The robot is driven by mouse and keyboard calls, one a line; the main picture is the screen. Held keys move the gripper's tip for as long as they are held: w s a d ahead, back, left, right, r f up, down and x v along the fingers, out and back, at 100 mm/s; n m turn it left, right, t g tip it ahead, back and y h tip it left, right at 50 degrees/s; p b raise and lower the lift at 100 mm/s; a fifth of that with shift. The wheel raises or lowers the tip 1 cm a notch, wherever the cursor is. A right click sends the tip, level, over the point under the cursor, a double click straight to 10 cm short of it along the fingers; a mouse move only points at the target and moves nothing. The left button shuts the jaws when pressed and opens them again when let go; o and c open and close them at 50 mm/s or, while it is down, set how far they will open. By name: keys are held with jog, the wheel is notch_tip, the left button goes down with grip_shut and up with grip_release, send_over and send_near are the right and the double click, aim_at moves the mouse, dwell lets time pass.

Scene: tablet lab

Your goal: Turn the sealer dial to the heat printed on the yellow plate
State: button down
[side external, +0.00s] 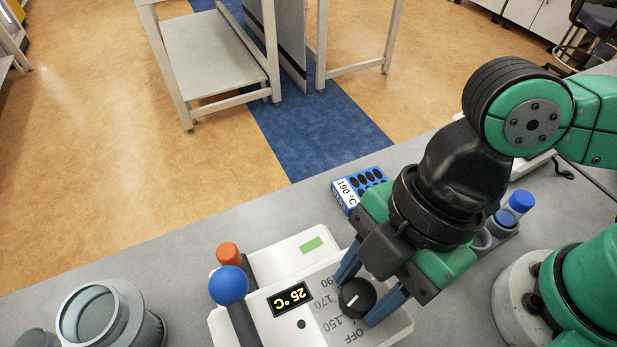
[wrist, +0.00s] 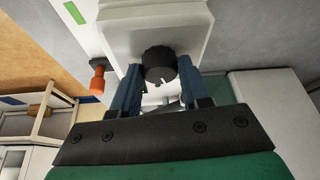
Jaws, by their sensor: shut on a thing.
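The sealer (side external: 283,262) is a white machine on the grey bench. Its display (side external: 289,298) reads 25 °C. Its black dial (side external: 357,298) carries a white pointer mark, with OFF, 150, 170 and 190 printed around it; I cannot tell exactly which mark the pointer meets. In the wrist view the dial (wrist: 158,62) sits between my blue fingers. My gripper (side external: 356,300) is shut on the dial, one finger on each side. I see no yellow plate; a blue pack (side external: 374,178) behind the sealer bears a white label (side external: 347,191) reading 190 °C.
A lever with a blue ball (side external: 228,285) and an orange-red knob (side external: 228,254) stand at the sealer's left. Grey round containers (side external: 108,318) are at the front left. A blue-capped vial (side external: 516,206) stands in a holder to the right. The bench left of the pack is clear.

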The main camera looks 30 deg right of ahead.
jog(key=m+t, duration=0.1)
jog(key=m, duration=0.3)
jog(key=shift+s+m+t, duration=0.15)
jog(key=shift+m+t, duration=0.15)
jog(key=shift+t, duration=0.1)
jog(key=shift+s+m+t+h, duration=0.1)
jog(key=shift+m+t+h, duration=0.45)
jog(key=shift+m, duration=1.35)
jog(key=shift+c, duration=2.1)
grip_release()
jog(key=shift+v, duration=2.8)
